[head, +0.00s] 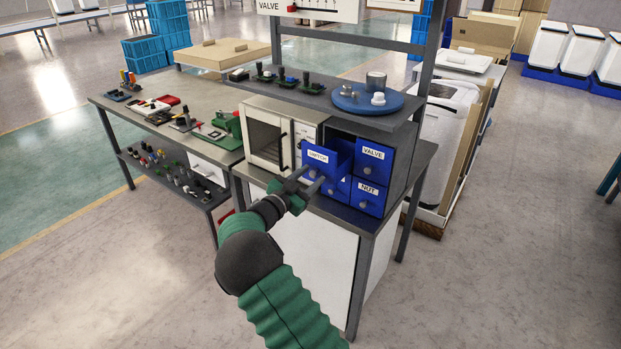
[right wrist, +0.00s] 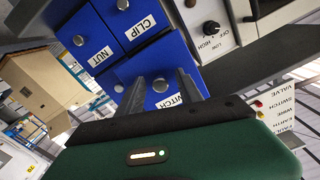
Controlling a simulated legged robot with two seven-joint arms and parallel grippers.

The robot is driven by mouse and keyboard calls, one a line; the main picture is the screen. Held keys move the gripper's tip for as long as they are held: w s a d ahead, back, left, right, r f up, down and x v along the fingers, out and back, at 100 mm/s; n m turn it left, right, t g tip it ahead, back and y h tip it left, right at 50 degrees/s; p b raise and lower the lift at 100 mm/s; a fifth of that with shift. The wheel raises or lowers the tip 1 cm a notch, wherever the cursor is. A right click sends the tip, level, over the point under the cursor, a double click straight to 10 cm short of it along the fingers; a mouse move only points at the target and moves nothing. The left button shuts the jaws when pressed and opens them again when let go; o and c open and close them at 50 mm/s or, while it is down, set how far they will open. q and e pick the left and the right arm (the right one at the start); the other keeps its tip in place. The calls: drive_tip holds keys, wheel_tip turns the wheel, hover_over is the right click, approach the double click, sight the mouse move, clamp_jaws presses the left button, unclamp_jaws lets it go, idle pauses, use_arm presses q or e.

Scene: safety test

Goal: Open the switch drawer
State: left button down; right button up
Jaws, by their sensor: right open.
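The blue switch drawer (head: 317,158) is the upper left one of the blue drawers and stands pulled out, with its open top showing in the head view. Its front, with a SWITCH label and a round knob, also shows in the right wrist view (right wrist: 161,100). My right gripper (head: 308,179) is open at the drawer front. In the right wrist view its two fingers (right wrist: 160,77) stand on either side of the knob; I cannot tell whether they touch it. My left gripper is not in view.
The valve drawer (head: 371,157) and nut drawer (head: 367,197) are shut at the right. The clip drawer (right wrist: 142,33) is below the switch drawer. A microwave-like box (head: 264,141) stands at the left. A shelf with a blue round plate (head: 351,101) lies above.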

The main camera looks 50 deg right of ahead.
drive_tip(key=shift+a+r, duration=0.2)
drive_tip(key=shift+a, duration=0.25)
drive_tip(key=shift+d+f, duration=0.3)
drive_tip(key=shift+d, duration=0.35)
clamp_jaws()
drive_tip(key=shift+a+r, duration=0.15)
drive_tip(key=shift+a, duration=0.25)
drive_tip(key=shift+d, duration=0.15)
